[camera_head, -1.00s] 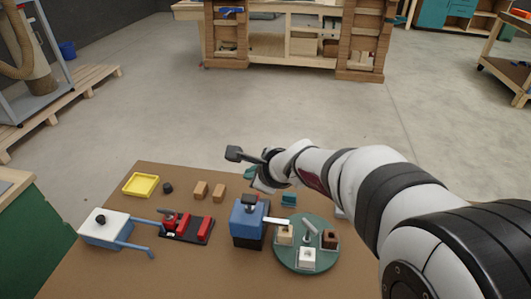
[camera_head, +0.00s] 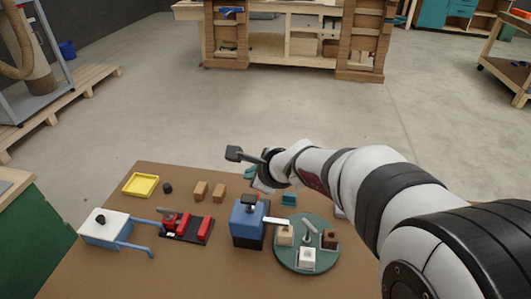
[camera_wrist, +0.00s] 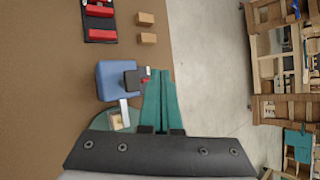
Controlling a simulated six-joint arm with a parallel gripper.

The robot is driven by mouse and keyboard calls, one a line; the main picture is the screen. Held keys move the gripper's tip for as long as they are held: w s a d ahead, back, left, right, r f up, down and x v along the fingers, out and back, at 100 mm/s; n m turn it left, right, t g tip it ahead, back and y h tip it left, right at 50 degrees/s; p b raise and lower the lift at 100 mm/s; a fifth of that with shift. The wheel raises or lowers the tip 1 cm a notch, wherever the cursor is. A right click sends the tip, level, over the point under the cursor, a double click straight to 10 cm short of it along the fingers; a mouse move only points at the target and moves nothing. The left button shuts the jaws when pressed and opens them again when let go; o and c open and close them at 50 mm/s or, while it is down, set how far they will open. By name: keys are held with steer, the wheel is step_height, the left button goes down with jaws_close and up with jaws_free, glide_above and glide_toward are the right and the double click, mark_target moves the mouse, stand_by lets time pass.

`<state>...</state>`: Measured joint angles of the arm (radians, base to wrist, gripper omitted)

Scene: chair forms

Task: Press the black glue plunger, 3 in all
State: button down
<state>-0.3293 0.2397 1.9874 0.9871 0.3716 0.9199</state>
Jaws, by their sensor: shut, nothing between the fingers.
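The black glue plunger (camera_head: 249,201) stands on top of the blue glue box (camera_head: 247,221), which has a dark base and a pale spout reaching right over the green round plate (camera_head: 290,262). In the wrist view the black plunger (camera_wrist: 132,81) shows on the blue box (camera_wrist: 112,72), its right edge beside my fingers. My gripper (camera_head: 250,173) has teal fingers, closed together and empty, behind and above the plunger in the head view. In the wrist view my gripper (camera_wrist: 160,74) overlaps the plunger's edge; I cannot tell whether they touch.
The round plate carries wooden and white blocks. To the left are a red clamp fixture (camera_head: 203,229), a white box with blue handles (camera_head: 104,230), a yellow tray (camera_head: 141,185), a black knob (camera_head: 168,188) and two wooden blocks (camera_head: 210,192). A teal block (camera_head: 289,199) lies right of the plunger.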

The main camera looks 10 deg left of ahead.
mark_target(252, 200)
step_height(252, 200, up, 4)
steer(key=shift+f, duration=0.1)
stand_by(0.4)
steer(key=shift+f, duration=4.4)
steer(key=shift+f, duration=0.4)
